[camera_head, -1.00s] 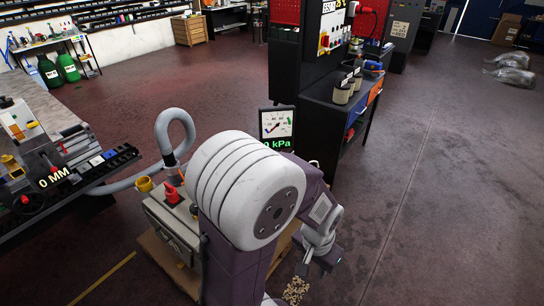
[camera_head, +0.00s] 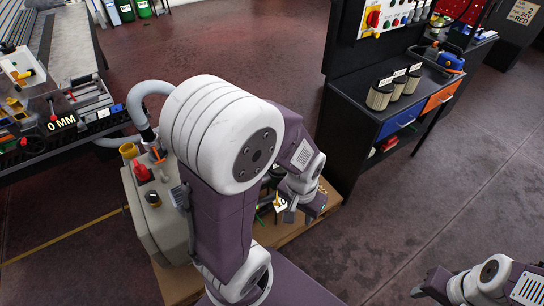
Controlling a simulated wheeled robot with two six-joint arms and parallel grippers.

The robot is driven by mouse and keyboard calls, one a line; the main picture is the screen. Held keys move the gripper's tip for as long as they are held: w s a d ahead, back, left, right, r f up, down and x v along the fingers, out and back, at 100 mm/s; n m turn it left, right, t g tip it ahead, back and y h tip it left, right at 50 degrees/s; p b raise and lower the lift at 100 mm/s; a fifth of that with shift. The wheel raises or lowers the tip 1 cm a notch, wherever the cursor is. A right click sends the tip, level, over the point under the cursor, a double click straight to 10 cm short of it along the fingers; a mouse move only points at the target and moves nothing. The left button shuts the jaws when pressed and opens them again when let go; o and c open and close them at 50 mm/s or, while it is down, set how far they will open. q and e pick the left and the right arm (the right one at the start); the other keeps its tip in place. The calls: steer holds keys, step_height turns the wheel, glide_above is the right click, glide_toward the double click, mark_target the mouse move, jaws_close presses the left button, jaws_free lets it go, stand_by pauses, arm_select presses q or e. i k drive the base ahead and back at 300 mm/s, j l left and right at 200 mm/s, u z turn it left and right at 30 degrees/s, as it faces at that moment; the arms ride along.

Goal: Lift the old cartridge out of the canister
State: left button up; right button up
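My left arm crosses the middle of the view and covers much of the beige vacuum unit (camera_head: 150,222). My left gripper (camera_head: 289,211) points down at the unit's right side, over the wooden pallet (camera_head: 308,222). A dark part with green and yellow bits shows just left of it. I cannot tell whether its fingers are open or hold anything. The canister and the old cartridge cannot be made out; my arm hides that area. My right gripper (camera_head: 420,288) is at the lower right, over bare floor, far from the unit; its finger state is unclear.
Several pleated filter cartridges (camera_head: 380,95) stand on the dark workbench (camera_head: 345,95) at the upper right. A grey hose (camera_head: 140,105) rises from the unit. A grid table (camera_head: 75,35) with fixtures is at the left. The floor right of the pallet is clear.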

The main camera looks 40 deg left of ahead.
mark_target(274, 169)
steer(key=i+u, duration=0.2)
steer(key=u, duration=0.3)
steer(key=i+l+u, duration=0.2)
steer(key=u, duration=0.25)
steer(key=i+l+u, duration=0.2)
steer(key=u, duration=0.3)
steer(key=i+l+u, duration=0.1)
steer(key=l+u, duration=0.35)
steer(key=i+l+u, duration=0.1)
steer(key=u, duration=0.4)
steer(key=l+u, duration=0.75)
steer(key=u, duration=0.2)
steer(key=l+u, duration=0.45)
steer(key=u, duration=0.25)
